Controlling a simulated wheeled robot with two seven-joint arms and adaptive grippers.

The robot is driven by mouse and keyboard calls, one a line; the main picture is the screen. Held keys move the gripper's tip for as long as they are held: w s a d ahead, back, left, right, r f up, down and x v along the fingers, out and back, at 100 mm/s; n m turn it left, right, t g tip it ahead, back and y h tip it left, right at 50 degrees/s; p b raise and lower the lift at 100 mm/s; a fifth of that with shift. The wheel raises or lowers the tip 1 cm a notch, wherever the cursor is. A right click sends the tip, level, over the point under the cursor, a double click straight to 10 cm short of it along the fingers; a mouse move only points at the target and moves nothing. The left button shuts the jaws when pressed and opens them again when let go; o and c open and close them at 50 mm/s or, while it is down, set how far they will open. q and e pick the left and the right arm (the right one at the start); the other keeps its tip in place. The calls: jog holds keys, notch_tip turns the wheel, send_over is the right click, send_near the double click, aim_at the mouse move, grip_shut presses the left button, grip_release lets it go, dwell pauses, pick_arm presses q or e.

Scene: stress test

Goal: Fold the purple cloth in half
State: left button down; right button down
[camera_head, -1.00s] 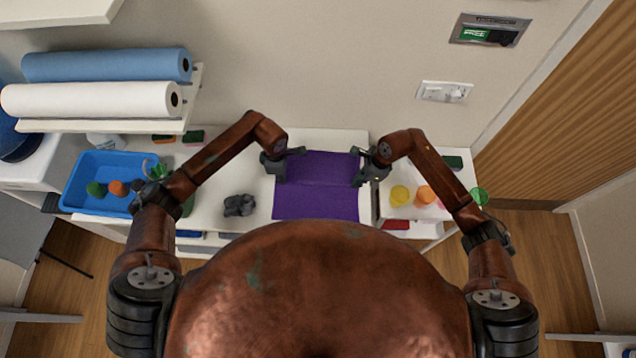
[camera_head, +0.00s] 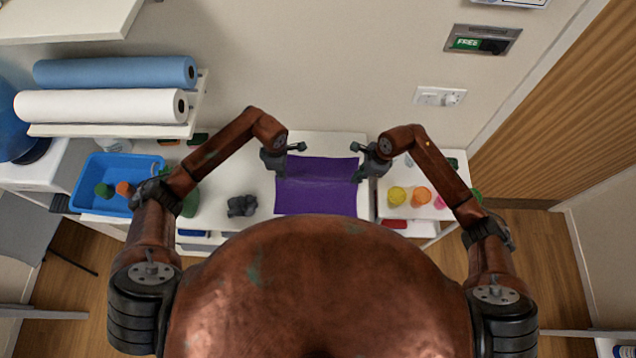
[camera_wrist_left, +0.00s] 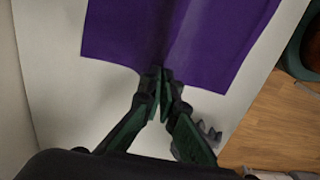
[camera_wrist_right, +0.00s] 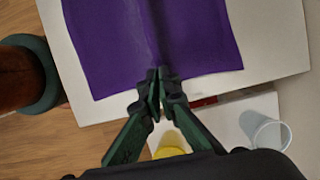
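The purple cloth (camera_head: 315,200) lies on a white tabletop, with a crease running across it from left to right. My left gripper (camera_head: 284,163) is at its left edge and my right gripper (camera_head: 361,163) at its right edge. In the left wrist view the fingertips (camera_wrist_left: 163,75) are together on the cloth's edge (camera_wrist_left: 205,50), and a ridge runs from them. In the right wrist view the fingertips (camera_wrist_right: 155,78) are also together on the edge of the cloth (camera_wrist_right: 110,45), where a similar ridge begins. The fingertips partly hide the pinched edges.
A blue bin (camera_head: 92,203) with small items stands at the left. A dark grey crumpled object (camera_head: 242,206) lies left of the cloth. Yellow (camera_head: 397,194) and orange (camera_head: 421,194) cups stand to the right. A wall rack with paper rolls (camera_head: 100,106) is at back left.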

dwell(0.3)
